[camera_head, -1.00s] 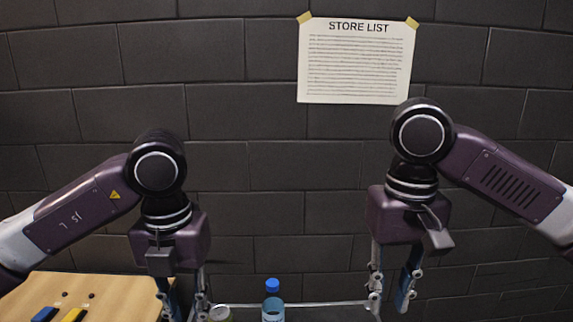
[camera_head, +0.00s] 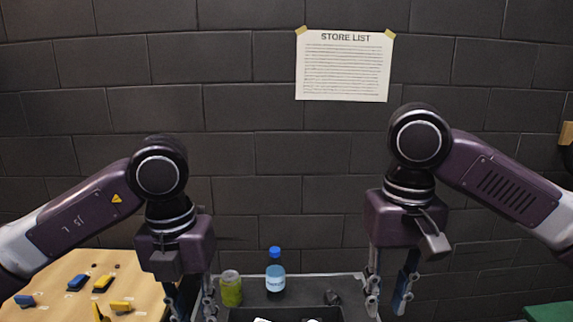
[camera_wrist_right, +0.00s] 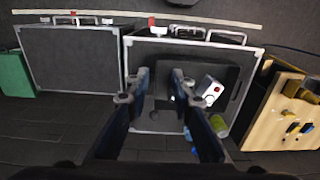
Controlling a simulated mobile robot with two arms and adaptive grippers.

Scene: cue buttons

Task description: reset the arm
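My right arm comes in from the right in the head view, bent at the elbow with the forearm hanging down. Its gripper (camera_head: 387,303) points down with its fingers apart. The right wrist view shows the same gripper (camera_wrist_right: 162,88) open, with nothing between the fingers. My left arm hangs in a similar bent pose. Its gripper (camera_head: 190,308) points down with its fingers apart and its tips near the lower picture edge. Nothing shows in it.
A wooden board (camera_head: 75,270) with blue and yellow blocks stands at lower left. A dark case (camera_head: 345,283) carries a blue-capped bottle (camera_head: 275,272) and a green jar (camera_head: 231,290). A second dark case (camera_wrist_right: 70,60) and a green object (camera_wrist_right: 15,72) show in the wrist view.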

